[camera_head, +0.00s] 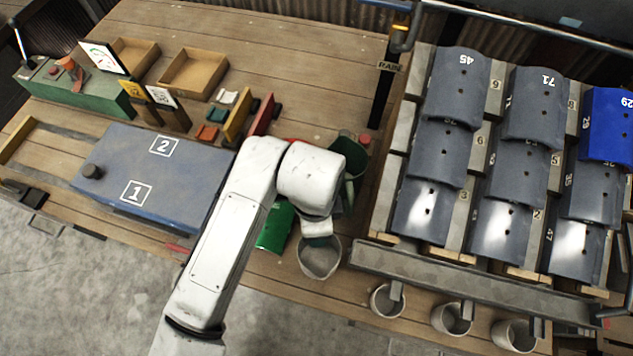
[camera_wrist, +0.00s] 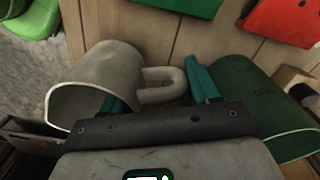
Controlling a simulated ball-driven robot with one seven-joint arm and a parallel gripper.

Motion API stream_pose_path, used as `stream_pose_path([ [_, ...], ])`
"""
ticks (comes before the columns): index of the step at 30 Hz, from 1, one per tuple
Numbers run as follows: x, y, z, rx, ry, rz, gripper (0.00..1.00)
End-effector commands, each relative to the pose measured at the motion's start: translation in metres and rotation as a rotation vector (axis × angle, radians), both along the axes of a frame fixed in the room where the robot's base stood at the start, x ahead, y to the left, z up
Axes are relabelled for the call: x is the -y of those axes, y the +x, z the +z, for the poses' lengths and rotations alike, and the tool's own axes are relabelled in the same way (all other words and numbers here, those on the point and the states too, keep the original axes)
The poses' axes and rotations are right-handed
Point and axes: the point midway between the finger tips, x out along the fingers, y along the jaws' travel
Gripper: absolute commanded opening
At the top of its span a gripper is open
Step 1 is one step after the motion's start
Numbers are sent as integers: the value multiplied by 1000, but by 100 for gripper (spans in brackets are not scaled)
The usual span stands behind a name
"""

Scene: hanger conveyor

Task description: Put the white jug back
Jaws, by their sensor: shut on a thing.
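The white jug (camera_head: 320,258) is a greyish-white open vessel with a loop handle. In the head view it is just below my gripper (camera_head: 322,226), above or near the table's front edge; its height is unclear. In the wrist view the jug (camera_wrist: 88,82) lies at left, mouth toward the lower left. Its handle (camera_wrist: 162,78) lies between the teal fingers of my gripper (camera_wrist: 160,92), which is shut on it. My arm and wrist hide much of the grasp in the head view.
A dark green vessel (camera_head: 348,157) stands beyond my wrist, also close right in the wrist view (camera_wrist: 265,105). A green piece (camera_head: 276,228) lies left of the jug. Three grey cups (camera_head: 386,300) hang along the rail (camera_head: 440,278) at right. A blue box (camera_head: 150,175) occupies the left.

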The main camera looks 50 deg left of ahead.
Motion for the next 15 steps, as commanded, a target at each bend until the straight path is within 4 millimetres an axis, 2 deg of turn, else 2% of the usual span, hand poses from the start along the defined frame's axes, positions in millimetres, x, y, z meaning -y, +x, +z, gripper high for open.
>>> stream_pose_path([
  [6,-5,8,-3,-1,-1,1,6],
  [15,-5,7,-35,0,0,1,6],
])
